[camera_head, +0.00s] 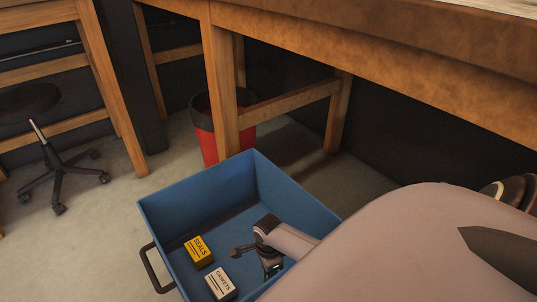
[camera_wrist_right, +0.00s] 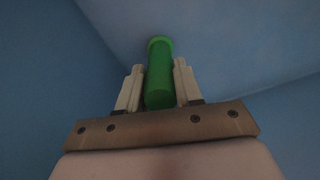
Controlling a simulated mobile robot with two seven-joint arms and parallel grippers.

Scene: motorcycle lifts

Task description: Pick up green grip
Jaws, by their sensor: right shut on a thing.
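The green grip (camera_wrist_right: 159,75) is a green cylinder with a wider rim at its far end. In the right wrist view it lies between the two pale fingers of my right gripper (camera_wrist_right: 159,88), which is shut on it. In the head view my right gripper (camera_head: 262,245) is inside the blue bin (camera_head: 170,205), near its right side. Only a small bit of green (camera_head: 273,268) shows under the gripper there; the rest of the grip is hidden. I cannot tell whether the grip touches the bin floor. My left gripper is in neither view.
A yellow SEALS box (camera_head: 199,252) and a white GASKETS box (camera_head: 221,284) lie in the bin left of my gripper. The bin walls surround it; a dark handle (camera_head: 152,268) is on the left. A wooden workbench (camera_head: 400,62), red trash can (camera_head: 207,140) and black stool (camera_head: 40,125) stand behind.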

